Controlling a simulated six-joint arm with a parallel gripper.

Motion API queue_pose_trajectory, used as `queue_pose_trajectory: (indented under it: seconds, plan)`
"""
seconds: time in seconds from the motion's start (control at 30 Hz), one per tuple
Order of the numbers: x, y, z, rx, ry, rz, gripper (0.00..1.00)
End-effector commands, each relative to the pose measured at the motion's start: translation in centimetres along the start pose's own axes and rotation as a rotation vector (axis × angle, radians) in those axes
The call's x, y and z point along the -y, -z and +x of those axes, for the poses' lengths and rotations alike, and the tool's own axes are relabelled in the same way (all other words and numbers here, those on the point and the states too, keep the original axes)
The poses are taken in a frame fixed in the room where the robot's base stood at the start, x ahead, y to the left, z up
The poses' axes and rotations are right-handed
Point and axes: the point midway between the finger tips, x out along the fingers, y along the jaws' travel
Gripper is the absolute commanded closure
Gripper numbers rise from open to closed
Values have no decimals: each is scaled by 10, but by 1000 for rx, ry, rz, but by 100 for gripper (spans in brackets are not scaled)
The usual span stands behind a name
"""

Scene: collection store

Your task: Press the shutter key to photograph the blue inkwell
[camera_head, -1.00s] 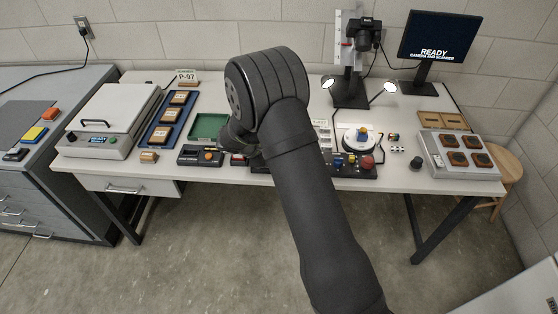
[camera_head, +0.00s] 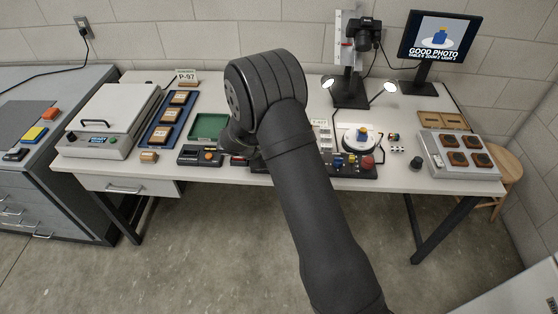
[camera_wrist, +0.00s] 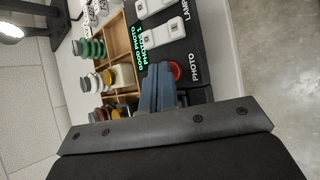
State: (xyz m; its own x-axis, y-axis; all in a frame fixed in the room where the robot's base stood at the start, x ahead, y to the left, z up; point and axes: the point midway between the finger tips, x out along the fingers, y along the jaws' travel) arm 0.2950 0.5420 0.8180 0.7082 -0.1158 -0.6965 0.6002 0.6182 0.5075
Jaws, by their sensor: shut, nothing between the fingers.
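My gripper (camera_wrist: 160,88) is shut and empty in the wrist view, its fingertips beside the round red shutter key (camera_wrist: 175,70) on the black panel marked PHOTO. Part of the key is hidden, and I cannot tell whether the tips touch it. In the head view my arm hides the gripper. The blue inkwell (camera_head: 363,131) is small on the white turntable (camera_head: 349,146), under the camera (camera_head: 366,34). The monitor (camera_head: 439,36) reads GOOD PHOTO above a line of small text and pictures a blue inkwell. A small display (camera_wrist: 141,42) on the panel also shows green GOOD PHOTO text.
White switches (camera_wrist: 161,30) sit on the panel near the gripper. A wooden compartment tray (camera_wrist: 118,40) and several green-topped jars stand beside it. In the head view two lamps (camera_head: 328,83) flank the camera stand. A grey case (camera_head: 462,172) with brown squares stands at right.

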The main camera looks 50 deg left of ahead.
Motion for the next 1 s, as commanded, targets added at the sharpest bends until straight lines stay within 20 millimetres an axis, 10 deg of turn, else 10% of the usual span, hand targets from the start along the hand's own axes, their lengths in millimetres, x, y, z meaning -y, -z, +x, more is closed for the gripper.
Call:
queue_pose_trajectory:
  seconds: [1.0]
  plan:
    - [-9, -10, -13, 0, 0, 0, 100]
